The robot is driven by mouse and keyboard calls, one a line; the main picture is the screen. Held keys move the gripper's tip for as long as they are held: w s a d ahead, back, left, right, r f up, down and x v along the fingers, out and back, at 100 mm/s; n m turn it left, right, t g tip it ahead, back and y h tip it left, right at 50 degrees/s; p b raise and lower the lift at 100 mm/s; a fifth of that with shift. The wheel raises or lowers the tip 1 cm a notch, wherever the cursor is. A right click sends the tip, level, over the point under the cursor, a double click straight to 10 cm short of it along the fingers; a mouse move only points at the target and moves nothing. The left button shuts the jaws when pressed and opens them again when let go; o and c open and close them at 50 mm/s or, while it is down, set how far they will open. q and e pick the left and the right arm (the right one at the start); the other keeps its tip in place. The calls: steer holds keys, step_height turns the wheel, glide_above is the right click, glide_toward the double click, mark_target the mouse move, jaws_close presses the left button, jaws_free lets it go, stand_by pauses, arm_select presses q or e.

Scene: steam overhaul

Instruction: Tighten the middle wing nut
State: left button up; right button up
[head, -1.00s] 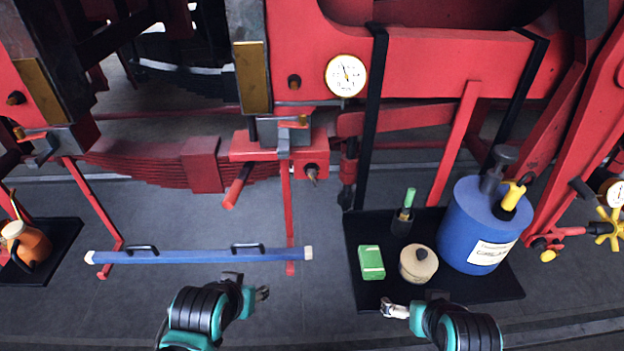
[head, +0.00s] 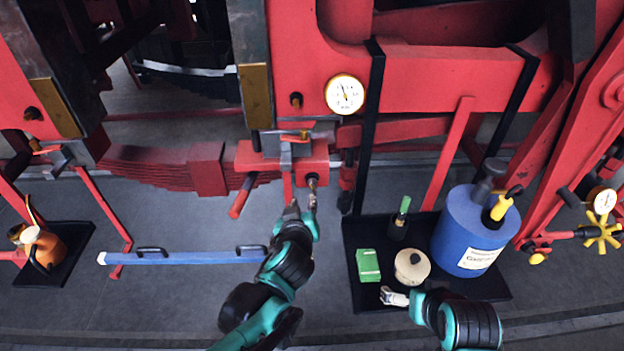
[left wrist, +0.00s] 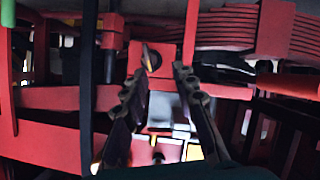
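The middle wing nut (head: 312,181) is a small dark fitting on the front of the red block below the dial gauge. It also shows in the left wrist view (left wrist: 153,61), on the red face just beyond my fingertips. My left gripper (head: 303,204) is raised to just below and in front of it. In the left wrist view my left gripper (left wrist: 160,78) is open, its two fingers apart with nothing between them. I see no contact with the nut. My right gripper (head: 393,297) hangs low near the black mat; its finger opening is too small to tell.
The black mat (head: 372,296) holds a green box (head: 368,265), a round tan pot (head: 412,267), a green-topped bottle and a blue canister (head: 468,235). A blue bar (head: 190,258) lies behind my left arm. A red handle (head: 242,197) juts out left of the nut.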

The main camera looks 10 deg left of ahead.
mark_target(312, 188)
arm_select(q)
steer(key=shift+h, duration=0.3)
steer(key=w, duration=0.2)
steer(key=w+d+f+b, duration=0.1)
steer(key=w, duration=0.1)
steer(key=w+f+b, duration=0.1)
steer(key=w, duration=0.2)
steer(key=shift+d, duration=0.2)
steer(key=shift+w+f, duration=0.1)
steer(key=shift+w, duration=0.45)
steer(key=shift+c, duration=0.3)
jaws_close()
